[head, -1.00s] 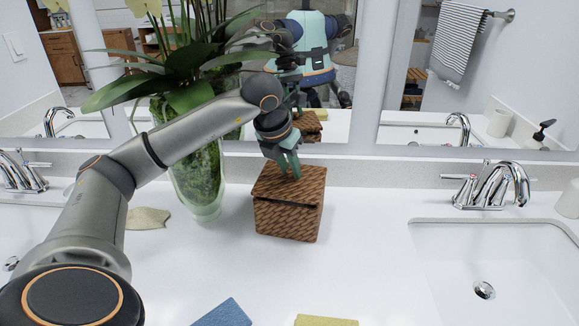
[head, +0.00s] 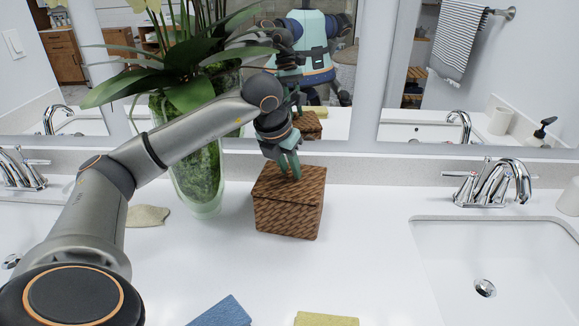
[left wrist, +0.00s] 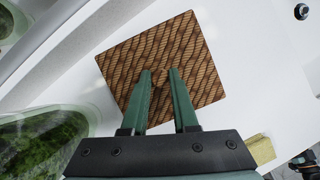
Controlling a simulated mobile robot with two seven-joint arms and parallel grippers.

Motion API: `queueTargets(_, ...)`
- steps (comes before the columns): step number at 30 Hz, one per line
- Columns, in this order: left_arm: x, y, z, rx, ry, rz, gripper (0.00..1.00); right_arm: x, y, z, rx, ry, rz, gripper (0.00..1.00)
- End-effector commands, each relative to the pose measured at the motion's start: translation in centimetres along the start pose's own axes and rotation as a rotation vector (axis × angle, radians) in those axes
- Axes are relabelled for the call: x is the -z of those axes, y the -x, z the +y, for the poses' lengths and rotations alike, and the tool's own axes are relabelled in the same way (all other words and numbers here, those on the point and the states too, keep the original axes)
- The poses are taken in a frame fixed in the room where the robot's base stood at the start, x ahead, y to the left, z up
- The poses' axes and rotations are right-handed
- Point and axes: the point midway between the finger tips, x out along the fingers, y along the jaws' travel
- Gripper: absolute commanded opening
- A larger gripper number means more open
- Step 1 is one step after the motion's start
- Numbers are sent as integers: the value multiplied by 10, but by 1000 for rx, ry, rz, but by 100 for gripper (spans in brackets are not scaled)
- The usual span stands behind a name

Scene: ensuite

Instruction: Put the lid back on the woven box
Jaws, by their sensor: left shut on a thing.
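The woven box (head: 285,218) is brown and stands on the white counter, right of the glass vase. Its woven lid (head: 268,187) lies on top, with its edges about in line with the box walls. My left gripper (head: 291,174) reaches down from above and is shut on the lid near its middle. In the left wrist view the lid (left wrist: 190,50) fills the space beyond my left gripper's fingertips (left wrist: 159,74); the box under it is hidden there.
A glass vase (head: 198,175) with green filling and leaves stands close left of the box. A mirror is behind. A sink (head: 500,260) is at the right.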

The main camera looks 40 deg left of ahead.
Motion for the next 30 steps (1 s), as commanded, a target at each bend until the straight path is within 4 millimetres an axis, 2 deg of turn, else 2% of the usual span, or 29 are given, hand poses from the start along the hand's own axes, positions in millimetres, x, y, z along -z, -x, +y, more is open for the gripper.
queueTargets(8,0,-1,0,1,0,-1,0,-1,-1,0,0,0,0,50)
queueTargets(9,0,-1,0,1,0,-1,30,-1,-1,0,0,0,0,50)
queueTargets(18,0,-1,0,0,0,-1,62,-1,-1,0,0,0,-1,50)
queueTargets(23,0,-1,0,0,0,-1,62,-1,0,0,0,0,-1,50)
queueTargets(30,0,-1,0,0,0,0,88,-1,0,0,0,0,-1,50)
